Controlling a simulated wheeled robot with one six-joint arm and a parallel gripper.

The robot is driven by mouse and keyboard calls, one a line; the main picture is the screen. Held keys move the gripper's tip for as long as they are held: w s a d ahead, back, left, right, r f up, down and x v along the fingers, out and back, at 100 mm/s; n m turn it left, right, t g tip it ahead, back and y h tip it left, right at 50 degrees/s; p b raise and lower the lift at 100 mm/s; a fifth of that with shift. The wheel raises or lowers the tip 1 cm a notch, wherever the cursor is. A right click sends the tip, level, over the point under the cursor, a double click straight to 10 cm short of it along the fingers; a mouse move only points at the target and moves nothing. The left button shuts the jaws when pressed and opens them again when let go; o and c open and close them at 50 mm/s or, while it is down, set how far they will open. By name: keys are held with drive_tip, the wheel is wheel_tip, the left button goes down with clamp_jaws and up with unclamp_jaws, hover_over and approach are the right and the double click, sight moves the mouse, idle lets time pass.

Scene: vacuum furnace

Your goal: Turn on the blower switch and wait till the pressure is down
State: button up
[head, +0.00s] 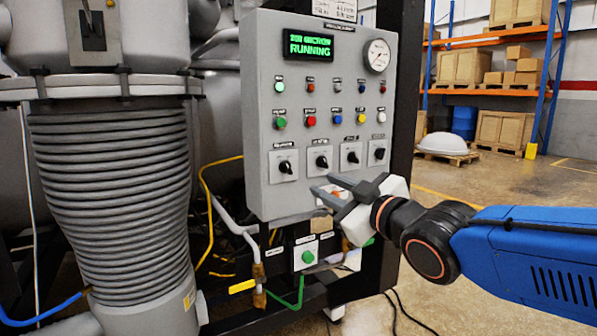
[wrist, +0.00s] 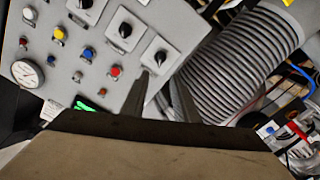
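The grey control panel (head: 262,200) has a row of black rotary switches with white plates. From left to right these include a first switch (head: 285,167), a second (head: 322,161) and a third (head: 353,157). Their labels are too small to read, so I cannot tell which is the blower switch. My gripper (head: 322,185) is open and empty, in front of the panel below the switches. In the wrist view its two fingers (wrist: 160,82) are apart, near a rotary switch (wrist: 160,57).
A round dial gauge (head: 378,55) is at the panel's upper right, with coloured lamps and buttons below the display. A ribbed grey bellows (head: 110,190) stands left. A green button box (head: 307,256) and cables are under the panel. Open floor lies right, before shelving (head: 500,38).

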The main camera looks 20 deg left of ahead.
sight(289, 169)
drive_tip(key=x, duration=1.5)
clamp_jaws()
